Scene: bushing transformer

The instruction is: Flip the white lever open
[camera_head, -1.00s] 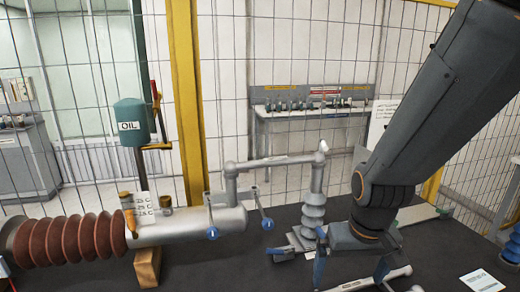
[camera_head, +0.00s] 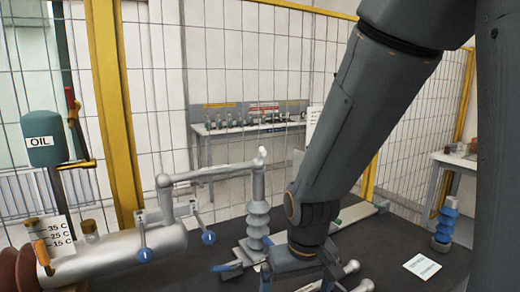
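A pale grey-white lever-like bar (camera_head: 215,172) runs from the bushing's metal cylinder to the top of a blue-grey ribbed insulator (camera_head: 258,220), ending in a whitish tip. I cannot tell for certain that this is the white lever. Other pale rod-like parts (camera_head: 350,268) lie low beside my gripper. My gripper (camera_head: 297,282) points down over the dark table, right of the insulator. Its blue-grey fingers are spread apart, and nothing shows between them. The lower fingertips are cut off by the picture's bottom edge.
A green OIL tank (camera_head: 44,145) stands left. The dark table (camera_head: 385,250) holds a white card (camera_head: 422,266) and another blue insulator (camera_head: 445,225). A yellow-framed fence stands behind.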

